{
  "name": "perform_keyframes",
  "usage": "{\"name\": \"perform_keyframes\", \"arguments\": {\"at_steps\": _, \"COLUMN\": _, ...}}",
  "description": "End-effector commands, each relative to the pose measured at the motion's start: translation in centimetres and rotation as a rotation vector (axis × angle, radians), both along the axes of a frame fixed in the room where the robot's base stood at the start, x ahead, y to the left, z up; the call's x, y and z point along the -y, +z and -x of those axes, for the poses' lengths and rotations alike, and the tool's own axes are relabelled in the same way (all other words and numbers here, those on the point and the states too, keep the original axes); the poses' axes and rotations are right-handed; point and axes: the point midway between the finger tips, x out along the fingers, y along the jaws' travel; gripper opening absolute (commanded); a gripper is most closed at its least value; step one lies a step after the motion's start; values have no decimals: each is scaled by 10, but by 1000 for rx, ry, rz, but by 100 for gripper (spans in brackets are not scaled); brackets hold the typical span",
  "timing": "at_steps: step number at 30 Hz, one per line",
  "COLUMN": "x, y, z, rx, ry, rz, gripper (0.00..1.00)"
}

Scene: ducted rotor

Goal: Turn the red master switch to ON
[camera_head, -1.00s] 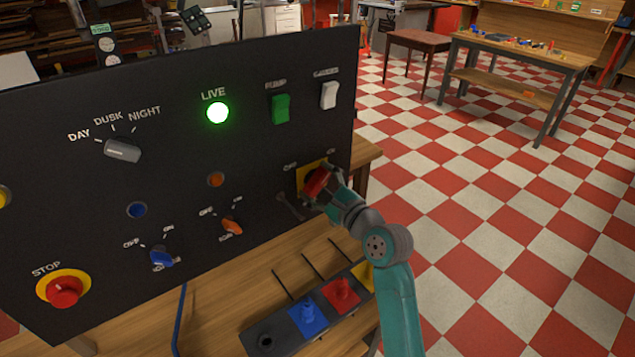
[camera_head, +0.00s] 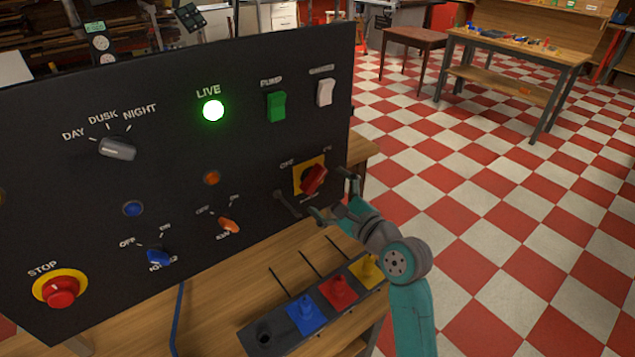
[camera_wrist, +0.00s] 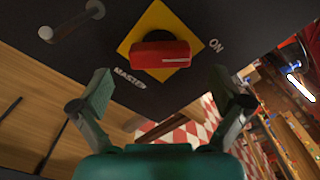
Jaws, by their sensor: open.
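The red master switch (camera_head: 314,180) sits on a yellow square plate at the right of the black panel (camera_head: 250,160). Its handle slants from lower left to upper right, towards the ON label. In the wrist view the red handle (camera_wrist: 160,54) lies nearly crosswise on its yellow plate (camera_wrist: 158,20), with its white-marked end on the ON side. My gripper (camera_head: 333,194) is open and empty, in front of the switch and apart from it. In the wrist view its two fingers (camera_wrist: 160,88) are spread wide, below the handle.
The green LIVE lamp (camera_head: 213,111) is lit. A bar handle (camera_head: 287,204) juts out left of the switch. A block with coloured pieces (camera_head: 338,293) stands on the wooden bench below. A red STOP button (camera_head: 61,291) is at lower left. Open floor lies right.

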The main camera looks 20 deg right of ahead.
Motion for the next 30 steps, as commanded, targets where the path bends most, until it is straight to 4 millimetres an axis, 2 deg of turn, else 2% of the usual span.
{"name": "perform_keyframes", "arguments": {"at_steps": 1, "x": 4, "y": -1, "z": 11, "rx": 0, "ry": -3, "rz": -1, "gripper": 100}}
{"name": "perform_keyframes", "arguments": {"at_steps": 6, "x": 14, "y": -1, "z": 40, "rx": -1, "ry": -3, "rz": 0, "gripper": 100}}
{"name": "perform_keyframes", "arguments": {"at_steps": 12, "x": 21, "y": -1, "z": 61, "rx": -1, "ry": -1, "rz": 0, "gripper": 100}}
{"name": "perform_keyframes", "arguments": {"at_steps": 30, "x": 21, "y": -1, "z": 66, "rx": 0, "ry": -1, "rz": 1, "gripper": 100}}
